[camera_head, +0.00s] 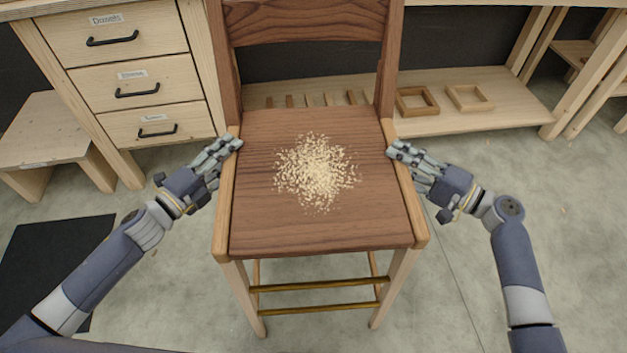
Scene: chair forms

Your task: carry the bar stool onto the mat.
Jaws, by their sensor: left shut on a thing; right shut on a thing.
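The bar stool (390,215) stands upright in the middle of the view, with a dark brown seat, lighter side rails and legs, and a tall backrest. A heap of pale shavings (316,172) lies on its seat. My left gripper (232,146) is shut on the left side of the seat. My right gripper (395,151) is shut on the right side of the seat. The black mat (50,250) lies on the floor at the lower left, apart from the stool and partly hidden by my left arm. I cannot tell whether the legs touch the floor.
Behind the stool is a wooden workbench with drawers (135,75) and a low shelf (480,112) holding frames and small pieces. A low wooden bench (45,135) stands at the far left. The concrete floor (575,230) is clear to the right.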

